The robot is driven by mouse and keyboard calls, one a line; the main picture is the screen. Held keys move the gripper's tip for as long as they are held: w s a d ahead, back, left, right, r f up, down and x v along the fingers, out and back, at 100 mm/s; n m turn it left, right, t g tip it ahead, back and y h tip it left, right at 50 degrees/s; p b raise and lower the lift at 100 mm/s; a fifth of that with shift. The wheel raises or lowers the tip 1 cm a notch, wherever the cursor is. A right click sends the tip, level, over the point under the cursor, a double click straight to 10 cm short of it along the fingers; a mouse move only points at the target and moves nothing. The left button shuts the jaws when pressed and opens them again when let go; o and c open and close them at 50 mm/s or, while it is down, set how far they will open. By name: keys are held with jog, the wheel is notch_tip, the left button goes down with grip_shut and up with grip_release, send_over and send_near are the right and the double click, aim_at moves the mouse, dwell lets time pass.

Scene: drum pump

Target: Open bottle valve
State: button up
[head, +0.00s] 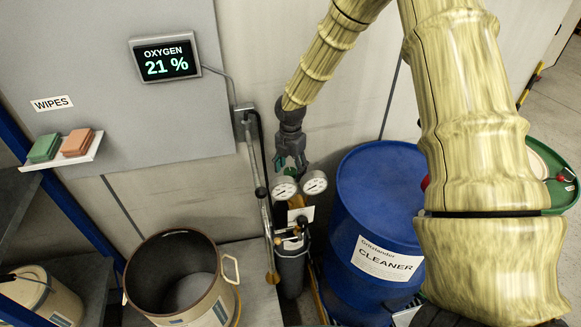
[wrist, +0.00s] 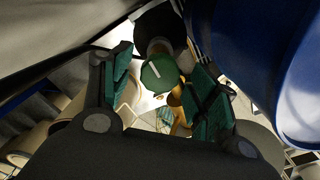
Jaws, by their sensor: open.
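The bottle (head: 292,272) is a dark grey cylinder standing by the wall, with two round white-faced gauges (head: 314,182) at its top. In the wrist view a round green valve knob (wrist: 158,76) with a white stripe lies between my fingers. My gripper (head: 291,167) points down just above the gauges at the bottle's top. In the wrist view its green-padded fingers (wrist: 158,68) are spread on either side of the knob, with gaps visible. In the head view the knob is hidden or too small to tell from the green pads.
A blue drum (head: 372,205) labelled CLEANER stands close right of the bottle. A thin upright pipe (head: 262,205) runs close on its left. An open beige bucket (head: 218,288) stands further left. The wall display (head: 165,58) reads OXYGEN 21 %.

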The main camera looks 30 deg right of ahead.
jog(key=shift+f, duration=0.2)
jog(key=shift+c, duration=0.2)
jog(key=c, duration=1)
